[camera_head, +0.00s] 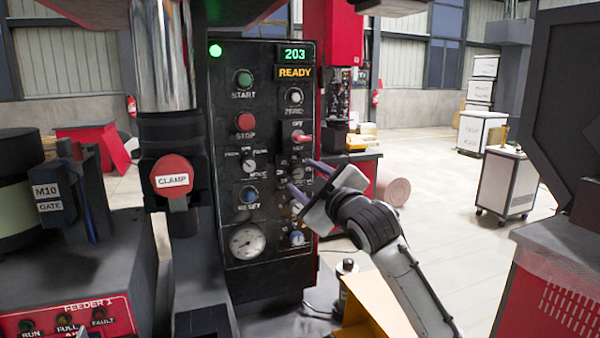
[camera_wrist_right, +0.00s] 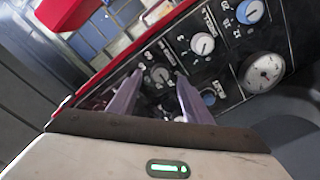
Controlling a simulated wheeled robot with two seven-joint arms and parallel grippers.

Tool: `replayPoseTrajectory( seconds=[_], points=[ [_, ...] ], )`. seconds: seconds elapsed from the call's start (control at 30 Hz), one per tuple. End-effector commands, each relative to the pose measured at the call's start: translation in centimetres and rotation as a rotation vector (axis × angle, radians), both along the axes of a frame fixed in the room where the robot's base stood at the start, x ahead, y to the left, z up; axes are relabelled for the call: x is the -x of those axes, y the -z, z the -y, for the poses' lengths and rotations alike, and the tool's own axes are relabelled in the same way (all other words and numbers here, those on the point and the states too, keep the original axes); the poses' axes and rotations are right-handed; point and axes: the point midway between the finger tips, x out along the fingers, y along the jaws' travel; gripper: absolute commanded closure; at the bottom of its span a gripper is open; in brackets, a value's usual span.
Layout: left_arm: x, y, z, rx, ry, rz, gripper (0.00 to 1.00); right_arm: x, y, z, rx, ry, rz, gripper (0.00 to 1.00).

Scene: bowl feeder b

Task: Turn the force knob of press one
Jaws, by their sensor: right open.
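The control panel (camera_head: 270,110) of the press stands upright in the middle, with its display reading 203 and READY. A dark round knob (camera_wrist_right: 158,75) with markings around it shows between the fingertips of my right gripper in the right wrist view. Its label is too blurred to tell whether it is the force knob. My right gripper (camera_head: 309,180) is open in front of the panel's right column, and its fingers also frame the knob in the wrist view (camera_wrist_right: 159,82). I cannot tell whether they touch it. In the head view the fingers partly cover this area. My left gripper is not in view.
A white-pointer knob (camera_wrist_right: 203,44), a blue knob (camera_wrist_right: 250,12) and a gauge (camera_wrist_right: 262,72) lie close by on the panel. A red switch (camera_head: 300,137) sits just above the fingers. A red CLAMP button (camera_head: 172,176) stands left. A yellow part (camera_head: 375,305) lies below my right arm.

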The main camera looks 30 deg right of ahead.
Motion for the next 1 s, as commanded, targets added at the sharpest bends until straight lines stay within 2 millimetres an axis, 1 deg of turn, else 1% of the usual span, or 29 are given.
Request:
replayPoseTrajectory(
  seconds=[0.03, 0.1, 0.2, 0.33, 0.57, 0.67, 0.8, 0.83, 1.0],
  points=[
    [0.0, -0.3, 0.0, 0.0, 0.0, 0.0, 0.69, -0.8, -0.1, 0.1, -0.002, 0.0, -0.001, 0.55],
    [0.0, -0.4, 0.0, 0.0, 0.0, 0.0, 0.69, -1.6, -0.1, 0.3, -0.002, 0.0, -0.001, 0.55],
    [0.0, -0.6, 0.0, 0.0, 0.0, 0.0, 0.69, -2.4, -0.1, 0.4, -0.001, -0.001, -0.001, 0.55],
    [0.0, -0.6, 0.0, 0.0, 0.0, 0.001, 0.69, -2.9, 0.0, 0.5, 0.0, -0.001, -0.001, 0.55],
    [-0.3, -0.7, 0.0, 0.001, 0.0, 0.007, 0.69, -2.9, 0.1, 0.5, 0.0, -0.001, -0.001, 0.55],
    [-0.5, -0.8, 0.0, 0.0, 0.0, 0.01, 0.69, -2.9, 0.1, 0.5, 0.0, -0.001, -0.001, 0.7],
    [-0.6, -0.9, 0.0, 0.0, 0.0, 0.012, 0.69, -2.9, 0.1, 0.5, 0.0, -0.001, -0.001, 0.94],
    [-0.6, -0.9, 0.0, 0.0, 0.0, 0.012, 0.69, -2.9, 0.1, 0.5, 0.0, -0.001, -0.001, 0.96],
    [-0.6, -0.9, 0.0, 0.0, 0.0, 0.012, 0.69, -2.9, 0.1, 0.5, -0.01, -0.001, 0.001, 0.96]
  ],
)
